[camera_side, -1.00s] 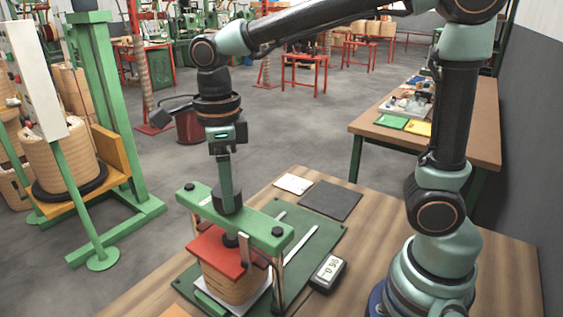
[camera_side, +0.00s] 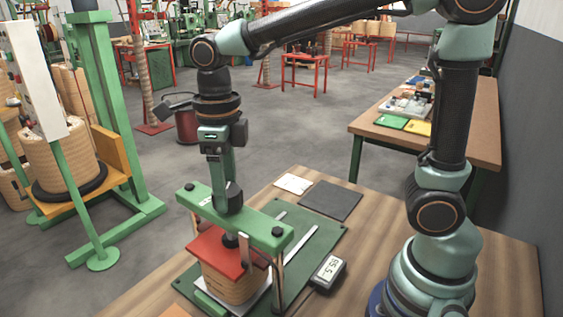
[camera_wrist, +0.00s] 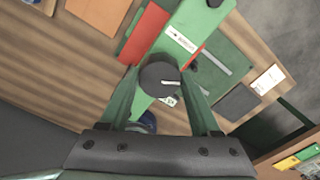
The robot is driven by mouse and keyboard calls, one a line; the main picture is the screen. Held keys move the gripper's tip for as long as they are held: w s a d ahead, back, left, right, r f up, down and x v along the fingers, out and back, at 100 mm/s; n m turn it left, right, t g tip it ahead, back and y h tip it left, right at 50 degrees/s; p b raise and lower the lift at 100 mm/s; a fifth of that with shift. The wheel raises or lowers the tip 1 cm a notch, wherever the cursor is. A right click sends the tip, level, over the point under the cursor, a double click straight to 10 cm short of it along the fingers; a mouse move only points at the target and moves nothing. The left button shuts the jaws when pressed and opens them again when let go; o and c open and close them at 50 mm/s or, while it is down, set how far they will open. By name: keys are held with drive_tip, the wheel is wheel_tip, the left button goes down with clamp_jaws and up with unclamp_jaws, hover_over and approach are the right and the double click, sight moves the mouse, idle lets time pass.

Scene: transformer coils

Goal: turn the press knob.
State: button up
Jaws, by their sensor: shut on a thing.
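The press knob (camera_wrist: 158,76) is a dark round knob with a white mark, on top of the green press beam (camera_side: 258,231). My gripper (camera_side: 228,190) points straight down over the beam and is shut on the knob (camera_side: 234,203), with one finger on each side in the wrist view (camera_wrist: 160,82). Below the beam, a red plate (camera_side: 216,247) lies on a tan wound coil (camera_side: 232,285). The coil's far side is hidden by the press.
The press stands on a green mat (camera_side: 318,237) on the wooden table. A small digital readout (camera_side: 328,272) sits right of the press. A dark pad (camera_side: 331,200) and a white card (camera_side: 293,184) lie behind.

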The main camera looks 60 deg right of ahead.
drive_tip(key=shift+r, duration=0.1)
drive_tip(key=o, duration=1.4)
wheel_tip(320, 180, up, 12)
